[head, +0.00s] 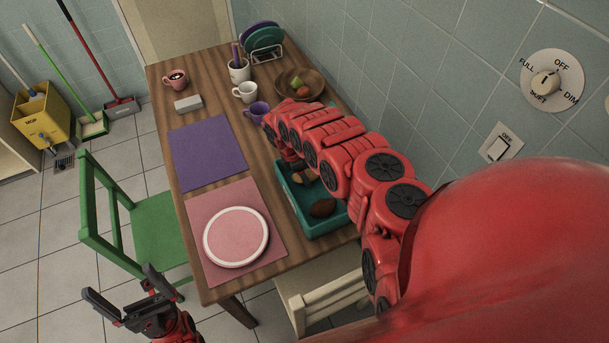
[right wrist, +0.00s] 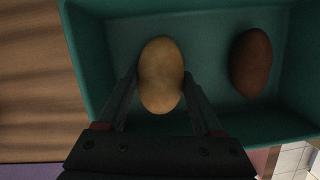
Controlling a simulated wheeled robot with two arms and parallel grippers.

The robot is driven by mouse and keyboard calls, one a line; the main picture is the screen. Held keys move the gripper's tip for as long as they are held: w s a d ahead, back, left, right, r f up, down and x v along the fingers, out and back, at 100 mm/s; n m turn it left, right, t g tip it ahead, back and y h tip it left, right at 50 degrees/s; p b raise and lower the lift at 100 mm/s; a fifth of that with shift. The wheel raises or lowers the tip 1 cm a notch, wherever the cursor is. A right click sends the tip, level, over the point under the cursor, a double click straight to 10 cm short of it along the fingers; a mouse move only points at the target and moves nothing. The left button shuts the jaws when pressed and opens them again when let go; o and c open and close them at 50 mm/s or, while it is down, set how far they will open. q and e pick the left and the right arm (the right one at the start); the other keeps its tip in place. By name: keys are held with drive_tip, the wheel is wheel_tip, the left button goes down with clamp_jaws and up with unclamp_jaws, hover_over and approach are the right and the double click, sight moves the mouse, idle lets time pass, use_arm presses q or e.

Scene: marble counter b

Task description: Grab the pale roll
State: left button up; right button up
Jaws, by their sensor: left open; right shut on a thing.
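The pale roll (right wrist: 161,75) is tan and oval, and in the right wrist view it sits between the two fingers of my right gripper (right wrist: 160,82), which is shut on it. It is inside the teal bin (right wrist: 90,45); whether it touches the floor I cannot tell. In the head view the pale roll (head: 303,177) shows in the bin (head: 326,226), partly behind my right arm, which hides most of that gripper. A dark brown roll (right wrist: 251,62) lies to its right. My left gripper (head: 121,285) is open and empty, low at the left, off the table.
The wooden table (head: 200,215) holds a pink mat (head: 271,240) with a plate (head: 236,237), a purple mat (head: 207,152), mugs (head: 245,92), a fruit bowl (head: 316,82) and a dish rack (head: 265,58). A green chair (head: 160,222) stands left, a cream chair (head: 320,290) in front.

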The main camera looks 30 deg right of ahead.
drive_tip(key=shift+r+b, duration=1.1)
drive_tip(key=shift+r, duration=3.4)
